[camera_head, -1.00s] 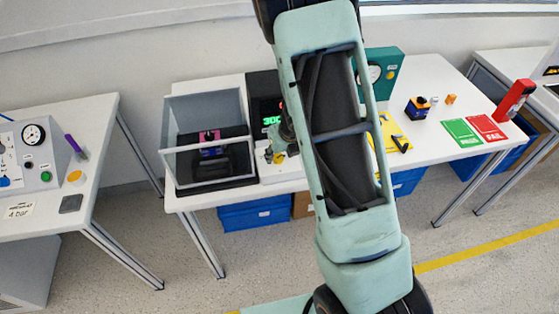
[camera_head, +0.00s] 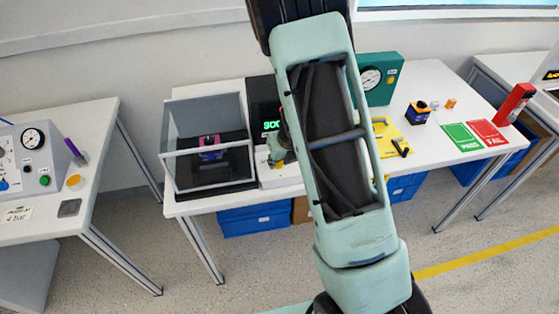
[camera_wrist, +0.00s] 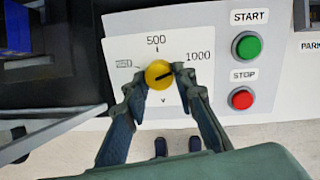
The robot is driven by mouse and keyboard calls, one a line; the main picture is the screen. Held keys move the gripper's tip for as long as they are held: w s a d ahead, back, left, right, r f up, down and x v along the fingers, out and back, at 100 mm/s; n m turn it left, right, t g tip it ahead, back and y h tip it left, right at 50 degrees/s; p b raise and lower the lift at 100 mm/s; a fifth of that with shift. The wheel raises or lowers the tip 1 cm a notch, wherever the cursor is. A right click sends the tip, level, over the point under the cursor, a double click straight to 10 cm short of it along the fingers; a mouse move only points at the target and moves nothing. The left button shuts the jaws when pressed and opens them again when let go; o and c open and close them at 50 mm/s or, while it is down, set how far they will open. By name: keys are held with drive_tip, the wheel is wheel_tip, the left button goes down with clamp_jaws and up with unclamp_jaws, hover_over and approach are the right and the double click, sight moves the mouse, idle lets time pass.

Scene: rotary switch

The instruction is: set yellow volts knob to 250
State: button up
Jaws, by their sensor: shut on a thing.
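The yellow volts knob (camera_wrist: 158,75) sits on a white panel in the wrist view, with a "V" below it. Its scale reads 250 at left, 500 at top and 1000 at right. The knob's dark pointer line points right and slightly up, toward 1000. My gripper (camera_wrist: 159,76) is shut on the knob, one finger at its left side and one at its right. In the head view, the unit with its green-digit display (camera_head: 271,124) is partly hidden by my arm.
A green START button (camera_wrist: 247,46) and a red STOP button (camera_wrist: 241,98) lie right of the knob. In the head view, a clear-walled box (camera_head: 207,142) stands left of the unit. A green gauge box (camera_head: 381,78) and yellow plate (camera_head: 389,138) stand to its right.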

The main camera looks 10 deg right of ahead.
drive_tip(key=shift+n, duration=0.4)
drive_tip(key=n, duration=0.3)
drive_tip(key=shift+g, duration=0.3)
drive_tip(key=n, duration=0.4)
drive_tip(key=shift+d+n, duration=0.1)
drive_tip(key=shift+n, duration=0.2)
drive_tip(key=n, duration=0.3)
drive_tip(key=shift+w+n+g, duration=0.1)
drive_tip(key=shift+n+g, duration=0.2)
drive_tip(key=n, duration=0.3)
drive_tip(key=shift+n, duration=0.3)
drive_tip(key=n+b, duration=0.2)
drive_tip(key=n, duration=0.4)
drive_tip(key=shift+w+g, duration=0.15)
drive_tip(key=shift+g, duration=0.25)
drive_tip(key=n+b, duration=0.2)
drive_tip(key=n, duration=0.4)
drive_tip(key=shift+h, duration=0.4)
drive_tip(key=shift+n, duration=0.3)
drive_tip(key=o, duration=1.2)
drive_tip(key=shift+c, duration=0.2)
